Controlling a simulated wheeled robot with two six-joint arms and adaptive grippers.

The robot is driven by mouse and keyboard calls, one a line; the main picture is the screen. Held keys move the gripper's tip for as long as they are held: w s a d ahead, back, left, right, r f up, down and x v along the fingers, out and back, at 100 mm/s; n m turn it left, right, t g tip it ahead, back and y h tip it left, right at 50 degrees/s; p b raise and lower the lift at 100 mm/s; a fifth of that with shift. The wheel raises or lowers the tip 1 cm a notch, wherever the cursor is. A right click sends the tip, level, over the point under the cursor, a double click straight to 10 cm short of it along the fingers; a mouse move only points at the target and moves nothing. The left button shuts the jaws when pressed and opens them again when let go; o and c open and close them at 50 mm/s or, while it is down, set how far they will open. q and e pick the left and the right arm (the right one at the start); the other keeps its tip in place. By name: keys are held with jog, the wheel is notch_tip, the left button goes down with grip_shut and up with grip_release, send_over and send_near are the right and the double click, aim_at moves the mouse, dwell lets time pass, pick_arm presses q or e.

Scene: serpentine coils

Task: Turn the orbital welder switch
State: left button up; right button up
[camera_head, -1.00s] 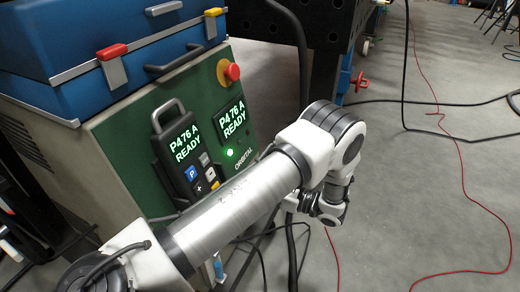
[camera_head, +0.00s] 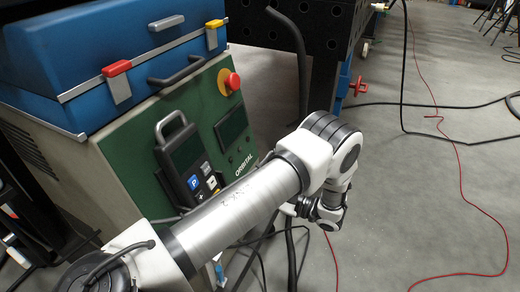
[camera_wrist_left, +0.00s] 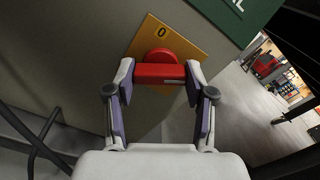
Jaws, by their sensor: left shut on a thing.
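The orbital welder (camera_head: 150,185) is a green-fronted cabinet at the left of the head view. Its two screens, on the pendant (camera_head: 188,155) and on the panel (camera_head: 231,128), are dark, and the green lamp is unlit. In the left wrist view the red rotary switch (camera_wrist_left: 161,58) sits on a yellow plate (camera_wrist_left: 194,40) marked 0. Its red handle (camera_wrist_left: 160,76) lies crosswise in that view. My left gripper (camera_wrist_left: 160,72) is shut on this handle, one finger at each end. In the head view my arm hides the switch. My right gripper is out of view.
A blue case (camera_head: 110,50) with red and yellow latches lies on the cabinet. A red emergency stop (camera_head: 229,80) is on the panel. Black cables (camera_head: 290,255) hang beside my wrist. A dark perforated table (camera_head: 325,50) stands behind. The grey floor at right has loose cables.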

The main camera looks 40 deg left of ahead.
pick_arm(q)
jog(key=n+p, duration=0.1)
jog(key=n, duration=1)
jog(key=shift+n+p, duration=0.3)
jog(key=shift+p, duration=0.1)
jog(key=o, duration=1.2)
jog(key=shift+c, duration=0.2)
jog(key=v, duration=1.2)
